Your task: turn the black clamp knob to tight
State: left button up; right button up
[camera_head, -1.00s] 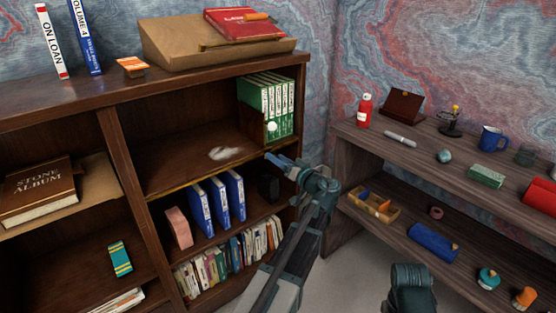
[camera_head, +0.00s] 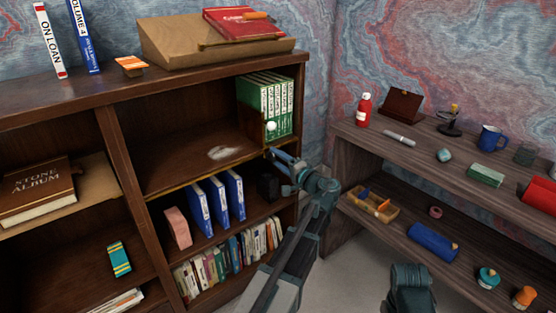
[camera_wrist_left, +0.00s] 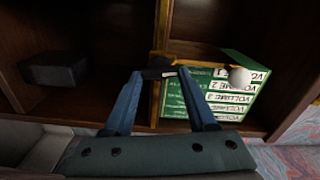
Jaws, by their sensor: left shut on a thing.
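My left gripper (camera_head: 272,154) is at the front edge of the bookcase's middle shelf, below the green volumes. In the left wrist view its two blue fingers (camera_wrist_left: 159,74) close in on a small black piece at the shelf edge, which looks like the black clamp knob (camera_wrist_left: 157,74). The fingers hide most of the knob, and I cannot read its setting. In the head view the knob is too small and covered to make out. No fingers of my right gripper show.
Green volumes (camera_head: 278,100) with a white ball (camera_head: 271,126) in front stand just above my left gripper. A dark box (camera_head: 268,187) sits on the shelf below, beside blue binders (camera_head: 217,203). A side bench (camera_head: 345,135) with several items stands at the right.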

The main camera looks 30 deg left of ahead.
pick_arm(q)
jog(key=shift+f+m, duration=0.1)
jog(key=shift+m, duration=0.9)
jog(key=o, duration=1.4)
jog(key=shift+c, duration=0.2)
jog(key=v, duration=1.4)
jog(key=shift+f, duration=0.1)
